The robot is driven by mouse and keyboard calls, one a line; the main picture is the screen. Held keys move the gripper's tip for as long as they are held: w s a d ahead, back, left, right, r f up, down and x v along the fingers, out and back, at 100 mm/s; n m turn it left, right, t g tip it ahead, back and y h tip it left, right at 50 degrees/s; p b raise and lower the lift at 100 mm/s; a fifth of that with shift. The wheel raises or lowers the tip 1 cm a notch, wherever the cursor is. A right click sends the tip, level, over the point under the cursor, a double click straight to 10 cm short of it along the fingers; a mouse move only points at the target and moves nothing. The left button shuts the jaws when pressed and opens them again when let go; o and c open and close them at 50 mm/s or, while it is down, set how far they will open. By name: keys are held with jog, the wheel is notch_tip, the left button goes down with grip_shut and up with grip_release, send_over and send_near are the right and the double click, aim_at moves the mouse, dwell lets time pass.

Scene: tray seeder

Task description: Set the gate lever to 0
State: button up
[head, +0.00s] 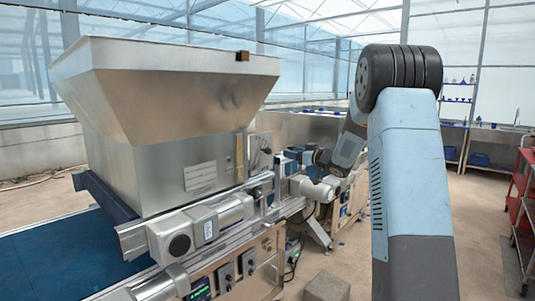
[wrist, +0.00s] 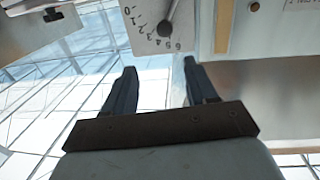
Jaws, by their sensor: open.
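The gate lever (wrist: 166,27) is a grey rod with a dark round knob, on a white scale plate (wrist: 146,25). The wrist view shows the plate tilted, its numbers running in an arc from 0 at upper left. The knob end points toward the higher numbers, around 4 or 5, well away from 0; the exact mark is hard to read. The lever's other end is cut off by the top edge. My gripper (wrist: 160,66) is open and empty, its fingertips short of the plate. In the head view the plate (head: 260,151) is on the hopper's side.
The large metal hopper (head: 160,165) stands over a blue belt (head: 45,260). A yellowish strip (wrist: 224,25) runs beside the plate. Motor housings (head: 200,228) and rails lie below. A red cart (head: 522,195) stands far right; the floor between is mostly open.

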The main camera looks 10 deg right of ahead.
aim_at(270, 152)
jog(key=shift+n+g+y, duration=0.3)
jog(key=shift+n+y, duration=0.1)
jog(key=shift+y, duration=0.5)
jog(key=x, duration=0.4)
jog(key=f+x, duration=0.1)
jog(key=x, duration=0.4)
jog(key=f+x, duration=0.1)
jog(key=x, duration=0.4)
jog(key=shift+w+f, duration=0.1)
jog(key=shift+w, duration=0.15)
grip_shut()
